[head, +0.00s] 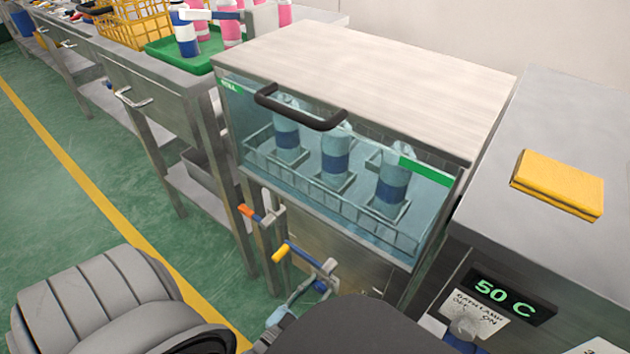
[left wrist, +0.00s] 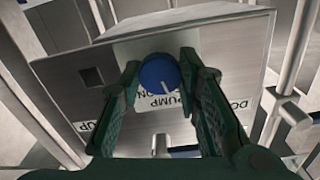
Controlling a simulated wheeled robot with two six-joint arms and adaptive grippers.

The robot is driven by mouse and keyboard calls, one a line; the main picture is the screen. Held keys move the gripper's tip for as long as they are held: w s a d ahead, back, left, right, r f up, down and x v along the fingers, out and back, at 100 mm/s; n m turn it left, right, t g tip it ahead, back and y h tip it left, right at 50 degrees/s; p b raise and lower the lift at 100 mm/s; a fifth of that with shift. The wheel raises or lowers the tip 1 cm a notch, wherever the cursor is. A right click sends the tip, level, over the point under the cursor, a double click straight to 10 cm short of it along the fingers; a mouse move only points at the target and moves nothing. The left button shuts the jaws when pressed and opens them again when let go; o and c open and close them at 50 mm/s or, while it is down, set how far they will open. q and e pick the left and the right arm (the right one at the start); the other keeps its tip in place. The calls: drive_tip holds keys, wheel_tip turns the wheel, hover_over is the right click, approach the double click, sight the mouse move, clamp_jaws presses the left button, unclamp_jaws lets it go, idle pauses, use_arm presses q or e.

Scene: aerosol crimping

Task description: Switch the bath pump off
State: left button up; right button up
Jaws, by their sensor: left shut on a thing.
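The pump knob (left wrist: 157,76) is round and blue, with a white pointer line toward the bottom of the left wrist view. A white label (left wrist: 160,101) reading PUMP shows partly behind it, with ON legible. My left gripper (left wrist: 160,64) has its two green fingers shut on the sides of the knob. The knob sits on a grey metal panel (left wrist: 225,45). In the head view I cannot make out the knob or the left fingertips. My right gripper is not in view.
The glass-fronted bath (head: 400,250) holds several blue-banded cans. A panel to its right shows a green 50 C display (head: 505,298) and a bath lamp switch (head: 465,325). Yellow and orange handled valves (head: 280,252) stick out below the bath. A yellow sponge (head: 558,184) lies on top.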

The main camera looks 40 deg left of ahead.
use_arm(q)
drive_tip(key=shift+n, duration=1.6)
drive_tip(key=o, duration=1.1)
drive_tip(key=shift+o, duration=0.2)
drive_tip(key=shift+s, duration=0.3)
drive_tip(key=s, duration=1.1)
drive_tip(key=shift+s+d, duration=0.15)
drive_tip(key=shift+s, duration=0.1)
